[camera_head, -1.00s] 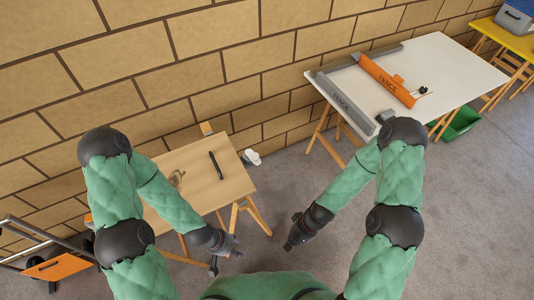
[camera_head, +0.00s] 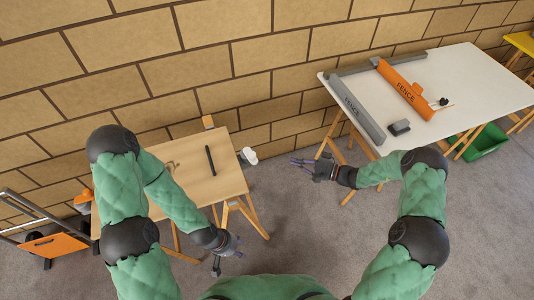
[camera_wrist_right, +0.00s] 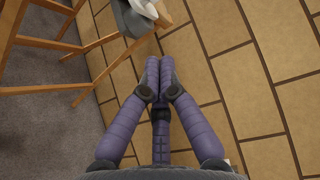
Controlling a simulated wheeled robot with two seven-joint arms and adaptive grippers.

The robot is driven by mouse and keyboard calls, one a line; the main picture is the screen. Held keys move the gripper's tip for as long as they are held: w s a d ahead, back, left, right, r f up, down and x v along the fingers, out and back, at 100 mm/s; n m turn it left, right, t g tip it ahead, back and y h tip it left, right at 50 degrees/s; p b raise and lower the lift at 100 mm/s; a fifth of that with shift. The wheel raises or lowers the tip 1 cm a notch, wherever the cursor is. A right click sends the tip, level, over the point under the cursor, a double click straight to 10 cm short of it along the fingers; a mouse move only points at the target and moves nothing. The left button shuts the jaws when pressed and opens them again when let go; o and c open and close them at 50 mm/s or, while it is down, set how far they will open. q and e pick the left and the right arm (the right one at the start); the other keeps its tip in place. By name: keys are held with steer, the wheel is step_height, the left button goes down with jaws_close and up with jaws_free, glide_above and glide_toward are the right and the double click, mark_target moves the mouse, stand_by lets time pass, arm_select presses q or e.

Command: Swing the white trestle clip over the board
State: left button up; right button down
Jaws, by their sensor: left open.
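The white trestle clip (camera_head: 248,155) is at the right edge of the wooden board (camera_head: 222,180), by the trestle; it is small, and its exact pose cannot be told. In the right wrist view a white piece (camera_wrist_right: 143,8) on a grey part shows at the top edge. My right gripper (camera_head: 294,163) is to the right of the clip, apart from it, with empty purple fingers pointing left; they also show in the wrist view (camera_wrist_right: 159,66). My left gripper (camera_head: 227,256) is open and empty, low in front of the board's near right side.
A dark bar (camera_head: 211,160) lies on the board. A white table (camera_head: 450,75) at the right carries an orange fence (camera_head: 404,89) and a grey fence (camera_head: 357,110). A green bin (camera_head: 486,141) stands beneath. The brick wall is close behind; carpet between the tables is clear.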

steer(key=shift+w+d+r+t, duration=0.4)
steer(key=shift+w+d+r, duration=0.05)
steer(key=shift+w+r, duration=0.15)
steer(key=shift+f, duration=0.1)
steer(key=s+a+b+x, duration=0.1)
steer(key=s+b+x, duration=0.1)
steer(key=x, duration=1.1)
steer(key=shift+s+b, duration=0.4)
steer(key=shift+a, duration=0.1)
